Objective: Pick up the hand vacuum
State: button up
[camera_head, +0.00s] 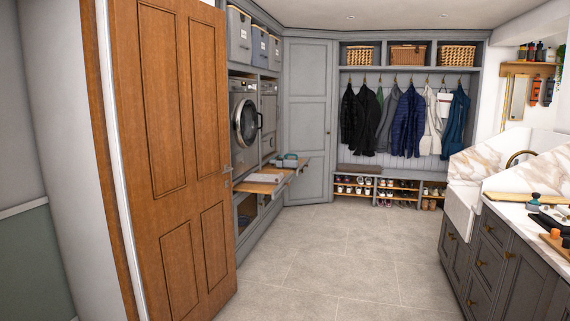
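I cannot pick out the hand vacuum with certainty. A dark, low object (546,222) lies on the marble counter at the right edge, too small and cut off to identify. A grey-teal object (290,161) sits on the pull-out shelf below the washing machine, also too small to name. My gripper is not in view.
A wooden door (178,150) stands open at the left. Beyond it are a washing machine (244,118) and a pull-out wooden shelf (258,187). Coats (408,122) hang above a boot bench (390,175). Grey cabinets (488,265) line the right. The tiled floor (335,255) between is clear.

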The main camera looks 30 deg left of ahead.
aim_at(290, 163)
jog(key=u, duration=0.15)
jog(key=i, duration=2.2)
jog(key=u, duration=0.4)
jog(key=i, duration=1.6)
jog(key=u, duration=0.45)
jog(key=i, duration=1.65)
jog(key=u, duration=0.4)
jog(key=i, duration=2.3)
jog(key=u, duration=0.1)
jog(key=k, duration=0.5)
